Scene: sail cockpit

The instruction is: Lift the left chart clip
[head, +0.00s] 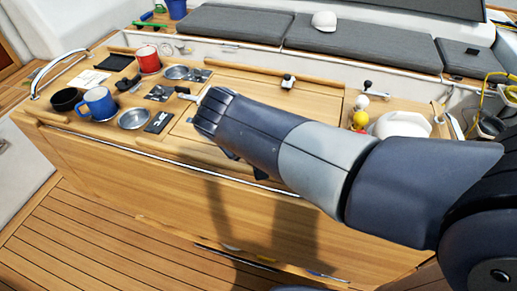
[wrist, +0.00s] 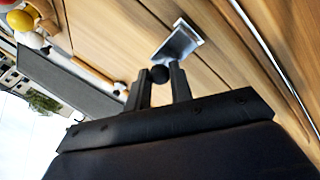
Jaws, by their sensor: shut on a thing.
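In the wrist view my gripper (wrist: 158,88) has its two dark fingers on either side of a round black knob. The knob belongs to the left chart clip (wrist: 180,42), whose pale metal plate shows beyond the fingertips over the wood. Whether the plate touches the wood is unclear. In the head view my arm crosses from the right and ends above the middle of the wooden table, hiding the fingers. Another clip with a black knob (head: 288,82) stands at the wooden rail further right.
Left of the arm's end on the table (head: 210,190) are a blue mug (head: 99,104), a red mug (head: 148,60), a metal bowl (head: 134,119) and dark cards (head: 159,122). Several coloured balls (head: 360,119) and a white rounded object (head: 402,124) are at right.

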